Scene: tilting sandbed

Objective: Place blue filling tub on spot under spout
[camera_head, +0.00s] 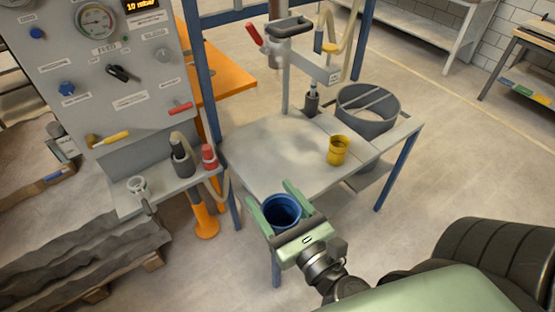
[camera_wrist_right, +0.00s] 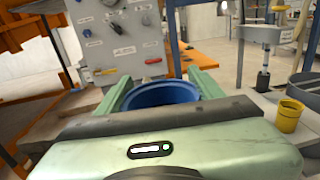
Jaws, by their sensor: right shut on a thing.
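The blue filling tub (camera_head: 283,211) is between the green fingers of my right gripper (camera_head: 276,205), which is shut on it. The tub is upright at the front edge of the grey table, and whether it touches the table cannot be told. The blue tub (camera_wrist_right: 160,94) also shows in the right wrist view between the fingers (camera_wrist_right: 161,86). The spout (camera_head: 312,97) appears to be the dark nozzle above the table's back part, under a grey bracket (camera_head: 315,66). A spot under it is not clearly marked. My left gripper is not in view.
A yellow tub (camera_head: 338,150) stands on the right of the grey table (camera_head: 265,150). A grey round bin (camera_head: 368,108) is at the back right. The control panel (camera_head: 110,85) and a shelf with bottles (camera_head: 182,160) stand at left. The table's middle is clear.

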